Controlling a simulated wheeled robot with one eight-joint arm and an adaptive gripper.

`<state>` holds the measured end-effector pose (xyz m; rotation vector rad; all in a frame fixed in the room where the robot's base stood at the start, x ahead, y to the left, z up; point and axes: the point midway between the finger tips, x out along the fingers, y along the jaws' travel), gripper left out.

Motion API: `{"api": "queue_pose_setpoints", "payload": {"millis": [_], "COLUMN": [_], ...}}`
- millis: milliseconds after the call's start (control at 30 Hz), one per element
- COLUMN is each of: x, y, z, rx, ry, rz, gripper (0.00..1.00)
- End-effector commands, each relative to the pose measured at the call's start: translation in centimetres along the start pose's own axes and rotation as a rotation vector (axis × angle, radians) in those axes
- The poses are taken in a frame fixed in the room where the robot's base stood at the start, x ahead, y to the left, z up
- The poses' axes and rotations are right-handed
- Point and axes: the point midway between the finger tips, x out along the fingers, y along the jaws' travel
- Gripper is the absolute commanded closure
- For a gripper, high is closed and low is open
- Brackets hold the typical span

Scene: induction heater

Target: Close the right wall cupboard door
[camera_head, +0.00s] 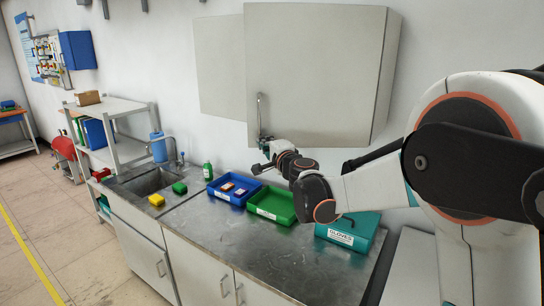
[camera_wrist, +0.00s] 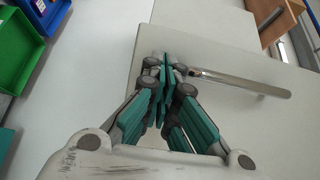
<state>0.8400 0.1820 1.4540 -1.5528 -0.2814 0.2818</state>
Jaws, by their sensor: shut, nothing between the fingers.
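The right wall cupboard door (camera_head: 315,70) is a pale grey panel with a vertical metal bar handle (camera_head: 260,112) near its left edge. Its left edge appears to stand out in front of the flat left panel (camera_head: 220,65), so it looks partly open. My gripper (camera_head: 261,158) is at the lower end of the handle, just below the door's bottom left corner. In the wrist view my gripper (camera_wrist: 165,64) is shut and empty in front of the door panel (camera_wrist: 225,125), close to one end of the handle (camera_wrist: 240,84). I cannot tell whether it touches.
Below is a metal counter (camera_head: 225,228) with a blue tray (camera_head: 233,199), a green tray (camera_head: 270,214), a teal glove box (camera_head: 340,238) and a green bottle (camera_head: 208,171). A sink (camera_head: 150,181) and shelf rack (camera_head: 110,108) stand left. The floor (camera_head: 70,235) at left is clear.

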Motion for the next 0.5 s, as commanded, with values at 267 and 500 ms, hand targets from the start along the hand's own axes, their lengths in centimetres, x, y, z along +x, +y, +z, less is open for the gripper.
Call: {"api": "queue_pose_setpoints", "payload": {"millis": [267,500], "x": [5.5,9.7], "y": [0.1,0.1], "z": [-1.8,-4.5], "rx": [0.0,0.0], "ry": [0.209,0.433], "rz": [0.0,0.0], "gripper": [1.0,1.0]}}
